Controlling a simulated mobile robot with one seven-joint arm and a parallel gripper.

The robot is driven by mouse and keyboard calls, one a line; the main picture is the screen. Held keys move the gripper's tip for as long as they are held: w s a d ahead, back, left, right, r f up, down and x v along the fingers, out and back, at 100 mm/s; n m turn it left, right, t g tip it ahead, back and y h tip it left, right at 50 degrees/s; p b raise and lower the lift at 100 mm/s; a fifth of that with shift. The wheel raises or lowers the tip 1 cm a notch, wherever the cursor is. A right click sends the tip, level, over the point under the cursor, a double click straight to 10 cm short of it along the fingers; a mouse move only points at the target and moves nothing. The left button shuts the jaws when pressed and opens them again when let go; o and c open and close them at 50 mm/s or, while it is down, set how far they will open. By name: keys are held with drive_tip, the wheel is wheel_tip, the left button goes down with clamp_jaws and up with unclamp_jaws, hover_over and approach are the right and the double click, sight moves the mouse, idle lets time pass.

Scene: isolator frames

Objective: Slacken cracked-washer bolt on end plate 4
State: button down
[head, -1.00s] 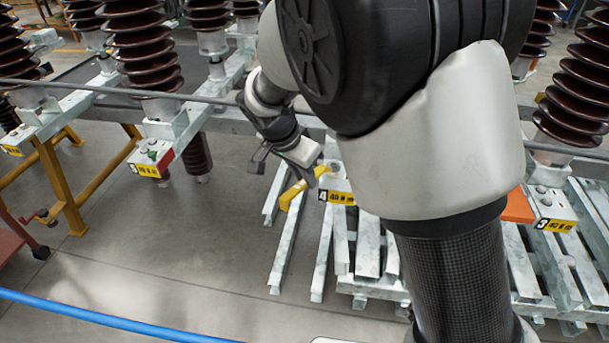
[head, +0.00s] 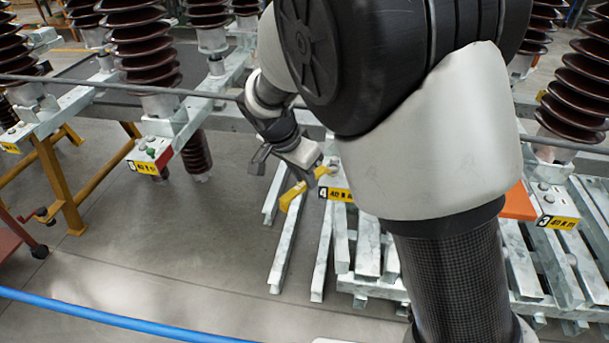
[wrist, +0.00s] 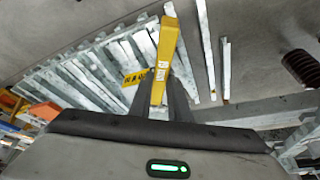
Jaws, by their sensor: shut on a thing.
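A yellow tool (head: 292,196), like a wrench with a long flat handle, is held in my gripper (head: 306,174) beside end plate 4. In the wrist view the yellow tool (wrist: 165,42) stands out between the two dark fingers of my gripper (wrist: 163,88), which are shut on it. End plate 4 shows by its yellow label (head: 338,194), just right of the tool; a label (wrist: 136,77) also shows left of the tool in the wrist view. The cracked-washer bolt cannot be made out, and I cannot tell whether the tool touches a bolt.
End plate 5 (head: 149,160), with a red side, is at the left; plate 3 (head: 555,216) is at the right. Brown ribbed insulators (head: 140,45) stand behind. Galvanized bars (head: 288,245) lie below the tool. A blue hose (head: 110,316) crosses the floor. My arm hides the middle.

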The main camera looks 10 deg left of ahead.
drive_tip(key=shift+f, duration=0.4)
drive_tip(key=shift+s+d+f+n+b, duration=0.1)
drive_tip(key=shift+s+d+n+b, duration=0.1)
drive_tip(key=shift+d+n+b, duration=0.35)
drive_tip(key=d+n+y+p, duration=0.4)
drive_tip(key=d+n+p, duration=0.6)
drive_tip(key=n+p, duration=0.1)
drive_tip(key=shift+d+y+p, duration=0.2)
drive_tip(key=shift+y+p, duration=0.1)
drive_tip(key=shift+y, duration=0.1)
idle(0.5)
drive_tip(key=shift+r, duration=0.2)
